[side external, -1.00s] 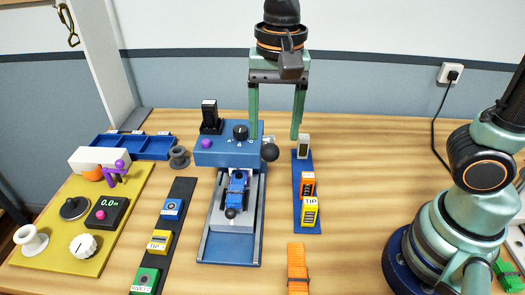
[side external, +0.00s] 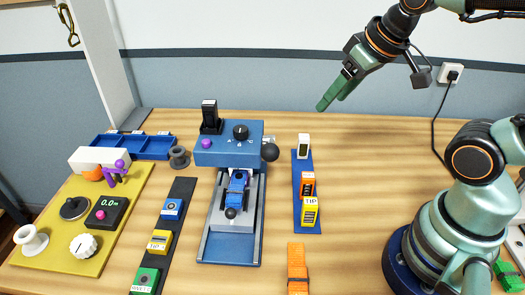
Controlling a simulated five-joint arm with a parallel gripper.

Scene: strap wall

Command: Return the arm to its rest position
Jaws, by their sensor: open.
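My gripper (side external: 334,97) is raised in the air at the upper right, in front of the grey wall. Its green fingers point down and to the left, and nothing is between them. It is apart from everything on the table. My arm's base stands at the right of the table.
A blue machine (side external: 229,150) with a black ball lever stands mid-table. An orange strap (side external: 297,268) lies in front. The table's right middle is clear.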

